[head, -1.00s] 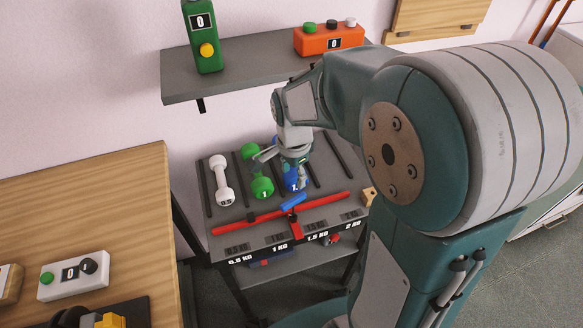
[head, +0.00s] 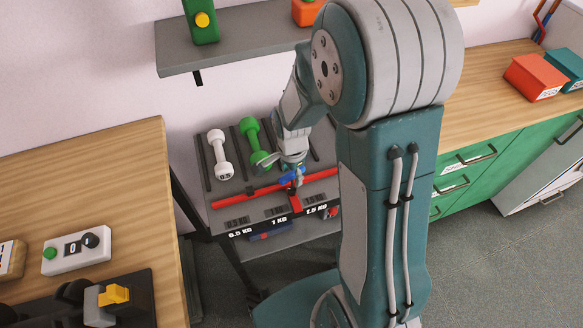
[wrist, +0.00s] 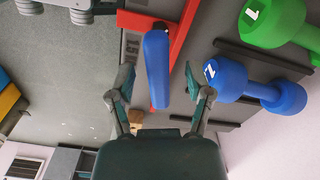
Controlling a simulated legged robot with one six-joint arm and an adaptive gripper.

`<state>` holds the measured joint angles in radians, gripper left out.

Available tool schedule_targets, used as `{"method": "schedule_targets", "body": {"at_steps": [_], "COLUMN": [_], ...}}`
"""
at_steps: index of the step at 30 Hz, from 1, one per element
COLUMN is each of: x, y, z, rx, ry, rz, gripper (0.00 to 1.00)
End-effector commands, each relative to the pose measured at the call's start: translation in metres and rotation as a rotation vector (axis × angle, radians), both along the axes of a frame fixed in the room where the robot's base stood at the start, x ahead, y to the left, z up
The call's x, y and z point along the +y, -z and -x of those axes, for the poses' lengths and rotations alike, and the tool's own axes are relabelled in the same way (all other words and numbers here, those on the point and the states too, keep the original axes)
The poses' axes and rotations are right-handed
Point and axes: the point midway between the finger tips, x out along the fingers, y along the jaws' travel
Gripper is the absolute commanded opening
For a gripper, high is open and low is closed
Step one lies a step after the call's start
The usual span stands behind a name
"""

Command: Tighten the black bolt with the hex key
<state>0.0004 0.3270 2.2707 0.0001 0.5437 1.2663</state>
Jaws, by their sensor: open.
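A blue handle-like piece (head: 290,176) lies by the red bar (head: 250,195) on the grey dumbbell rack. In the wrist view the blue piece (wrist: 158,68) stretches between my gripper's two fingers, with the red bar (wrist: 178,40) behind it. My gripper (wrist: 160,84) is open, with a gap visible on each side of the blue piece. In the head view my gripper (head: 294,172) is low over the rack front. I cannot tell whether the blue piece is the hex key. No black bolt can be made out clearly.
A white dumbbell (head: 220,155) and a green dumbbell (head: 256,143) lie on the rack left of my gripper. A blue dumbbell (wrist: 255,88) is close beside a finger in the wrist view. A wooden table (head: 90,180) stands at the left, a shelf (head: 240,48) above.

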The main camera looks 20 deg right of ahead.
Motion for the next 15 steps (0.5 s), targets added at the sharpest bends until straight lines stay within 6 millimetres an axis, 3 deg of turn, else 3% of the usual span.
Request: {"method": "schedule_targets", "body": {"at_steps": [4,8,9,15], "x": [0.0,0.0,0.0,0.0], "y": [-0.0001,-0.0002,-0.0003,-0.0002], "z": [0.0,0.0,0.0,0.0], "rx": [0.0,0.0,0.0,0.0], "ry": [0.0,0.0,0.0,0.002], "rz": [0.0,0.0,0.0,0.0], "gripper": [0.66,0.08,0.0,0.0]}}
